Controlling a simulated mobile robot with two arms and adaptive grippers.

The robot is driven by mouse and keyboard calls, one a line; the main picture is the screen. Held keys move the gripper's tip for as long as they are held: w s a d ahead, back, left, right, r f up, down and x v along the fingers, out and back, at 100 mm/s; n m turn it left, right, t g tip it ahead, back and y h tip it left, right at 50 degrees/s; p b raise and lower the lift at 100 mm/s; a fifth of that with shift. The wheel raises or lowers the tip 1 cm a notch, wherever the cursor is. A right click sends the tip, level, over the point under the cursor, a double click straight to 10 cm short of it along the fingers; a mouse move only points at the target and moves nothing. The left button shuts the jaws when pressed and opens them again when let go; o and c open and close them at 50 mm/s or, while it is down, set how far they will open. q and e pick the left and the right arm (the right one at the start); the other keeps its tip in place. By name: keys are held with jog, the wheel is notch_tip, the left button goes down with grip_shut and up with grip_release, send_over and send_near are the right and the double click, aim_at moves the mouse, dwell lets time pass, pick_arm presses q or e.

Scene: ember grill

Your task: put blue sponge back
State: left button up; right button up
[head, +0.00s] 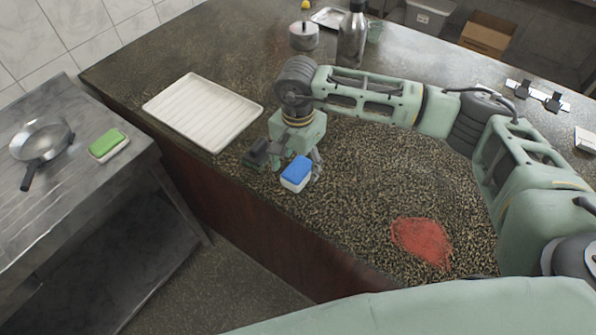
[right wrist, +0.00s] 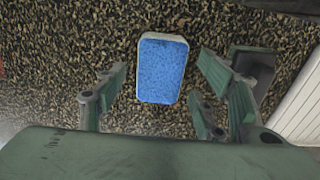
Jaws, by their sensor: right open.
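The blue sponge (head: 298,169) has a blue top and a white lower part. It lies on the speckled counter (head: 350,215) near its front edge. My right gripper (head: 283,164) is open just above the counter, right beside the sponge in the head view. In the right wrist view the sponge (right wrist: 162,70) lies ahead of the spread fingers (right wrist: 160,98), in the gap between their lines, and no finger is seen gripping it. My left gripper does not show in either view.
A white ribbed tray (head: 203,110) lies left of the gripper. A red patch (head: 421,242) marks the counter at the right. A green sponge (head: 108,144) and a pan (head: 42,141) are on the grey side table. A bottle (head: 352,38) and a pot (head: 304,37) stand behind.

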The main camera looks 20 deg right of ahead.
aim_at(297, 169)
notch_tip(297, 169, up, 8)
jog(key=b, duration=0.2)
jog(key=shift+a+f+b, duration=0.1)
jog(key=shift+b, duration=0.3)
jog(key=shift+r, duration=0.6)
dwell(0.6)
